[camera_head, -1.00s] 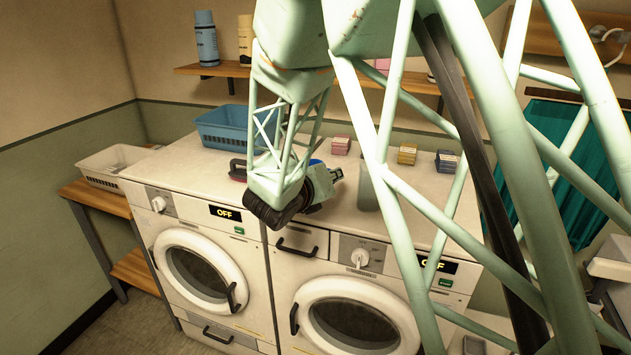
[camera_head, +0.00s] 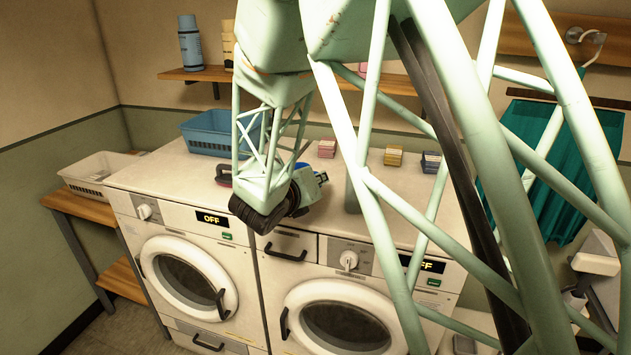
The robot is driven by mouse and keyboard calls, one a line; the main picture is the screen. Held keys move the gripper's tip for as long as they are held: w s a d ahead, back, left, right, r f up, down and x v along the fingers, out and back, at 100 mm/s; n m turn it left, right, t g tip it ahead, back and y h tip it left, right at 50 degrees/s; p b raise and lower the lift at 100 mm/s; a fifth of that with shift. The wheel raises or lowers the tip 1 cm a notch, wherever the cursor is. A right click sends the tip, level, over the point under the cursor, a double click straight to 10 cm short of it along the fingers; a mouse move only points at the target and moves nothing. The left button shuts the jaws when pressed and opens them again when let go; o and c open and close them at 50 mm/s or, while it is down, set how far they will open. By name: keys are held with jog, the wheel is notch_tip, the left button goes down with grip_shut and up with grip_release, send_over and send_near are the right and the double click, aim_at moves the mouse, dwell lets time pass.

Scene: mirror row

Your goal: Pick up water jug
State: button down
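I cannot make out a water jug in this view; it may be hidden behind my arm. My gripper (camera_head: 318,181) is at the end of my pale green arm, above the white top of the washing machines, mostly hidden by the dark wrist joint. Its fingers cannot be told apart. A small bit of blue (camera_head: 302,166) shows just behind the wrist, too covered to identify. A red and dark object (camera_head: 223,172) lies on the top just left of the arm, partly hidden.
Two washing machines (camera_head: 190,240) stand side by side. On top are a blue basket (camera_head: 208,143) and small pink (camera_head: 327,147), yellow (camera_head: 393,155) and dark (camera_head: 431,161) boxes. A white basket (camera_head: 95,170) stands left. Bottles (camera_head: 190,45) stand on a wall shelf (camera_head: 175,74). A teal curtain (camera_head: 560,165) hangs right.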

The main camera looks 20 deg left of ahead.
jog(key=shift+r, duration=0.4)
jog(key=s+d+r+p, duration=0.1)
jog(key=s+d+r, duration=0.3)
jog(key=s+d, duration=0.5)
jog(key=shift+s, duration=1.9)
jog(key=shift+r, duration=0.1)
